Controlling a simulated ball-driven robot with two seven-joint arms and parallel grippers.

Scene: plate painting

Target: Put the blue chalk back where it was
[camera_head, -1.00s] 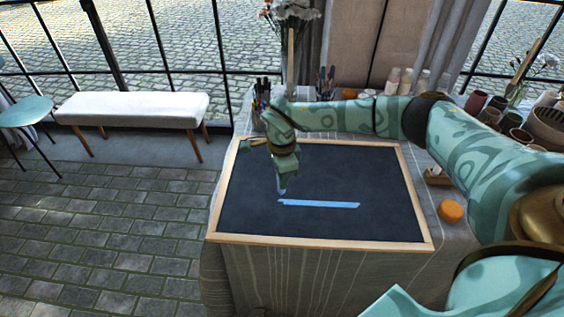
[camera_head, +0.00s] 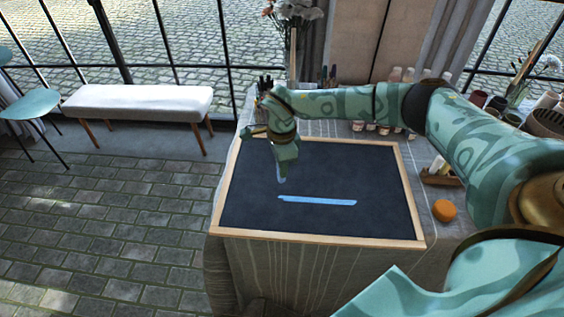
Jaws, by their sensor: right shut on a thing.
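My right gripper (camera_head: 282,176) is shut on the blue chalk (camera_head: 281,180), whose small blue tip shows below the fingers. The rest of the chalk is hidden in the grip. The gripper hangs over the left half of a dark chalkboard (camera_head: 375,180) with a pale wooden frame. The chalk tip appears a little apart from a blue chalk line (camera_head: 318,201) drawn across the board. A small wooden tray (camera_head: 452,181) with light pieces in it stands right of the board. My left gripper is not in view.
An orange round object (camera_head: 444,210) lies on the cloth-covered table (camera_head: 428,262), right of the board. Jars and pots (camera_head: 480,99) stand along the back right. A white bench (camera_head: 140,101) is off to the left. My right arm spans the back of the board.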

